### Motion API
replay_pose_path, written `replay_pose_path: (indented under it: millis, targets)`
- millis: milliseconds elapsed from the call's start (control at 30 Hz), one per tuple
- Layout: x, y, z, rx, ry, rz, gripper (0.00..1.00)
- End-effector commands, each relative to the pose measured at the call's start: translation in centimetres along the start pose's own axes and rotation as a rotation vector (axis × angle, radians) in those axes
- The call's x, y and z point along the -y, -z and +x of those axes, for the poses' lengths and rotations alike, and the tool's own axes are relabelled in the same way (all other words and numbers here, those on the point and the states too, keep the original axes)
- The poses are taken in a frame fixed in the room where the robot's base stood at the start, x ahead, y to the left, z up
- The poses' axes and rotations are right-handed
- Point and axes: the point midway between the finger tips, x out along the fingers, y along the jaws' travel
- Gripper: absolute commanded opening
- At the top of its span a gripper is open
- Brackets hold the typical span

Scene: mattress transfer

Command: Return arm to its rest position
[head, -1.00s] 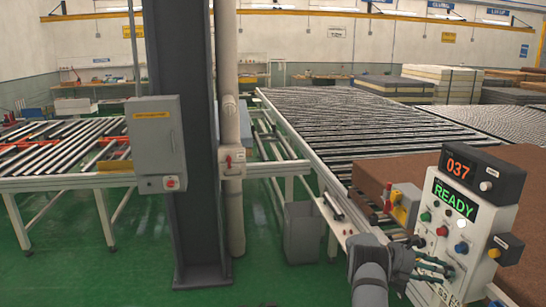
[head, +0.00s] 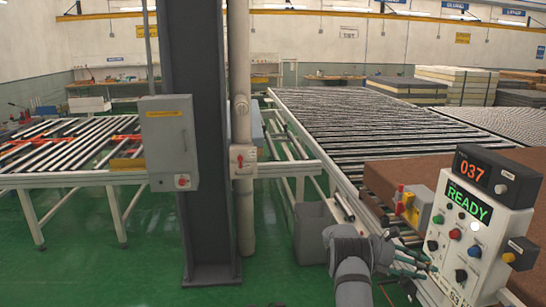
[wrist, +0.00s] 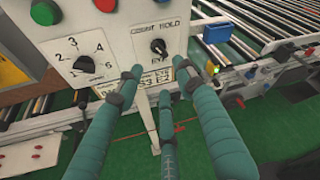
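My gripper (head: 408,258) is at the lower right of the head view, just left of the white control panel (head: 466,247). In the wrist view its three teal fingers (wrist: 160,82) are spread apart with nothing between them. They point at the panel's lower edge, below the "COUNT HOLD" key switch (wrist: 158,47). Whether any fingertip touches the panel cannot be told. The panel's green display (head: 468,205) reads "READY", and the orange display above it (head: 473,172) reads "037". A numbered black dial (wrist: 87,66) shows left of the key switch.
A roller conveyor (head: 390,130) runs behind the panel, with a brown mattress (head: 390,182) on it. A yellow device (head: 410,210) sits on its near edge. A grey bin (head: 313,233) stands below. A dark column (head: 203,140) rises at centre left. Green floor is clear at lower left.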

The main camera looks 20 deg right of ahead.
Motion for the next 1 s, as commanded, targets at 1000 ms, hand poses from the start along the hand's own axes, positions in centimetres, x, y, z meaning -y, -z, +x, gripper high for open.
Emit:
replay_pose_path:
  millis: [1000]
  targets:
    - [0.4,-0.4,10.5,0.001,-0.115,0.274,0.38]
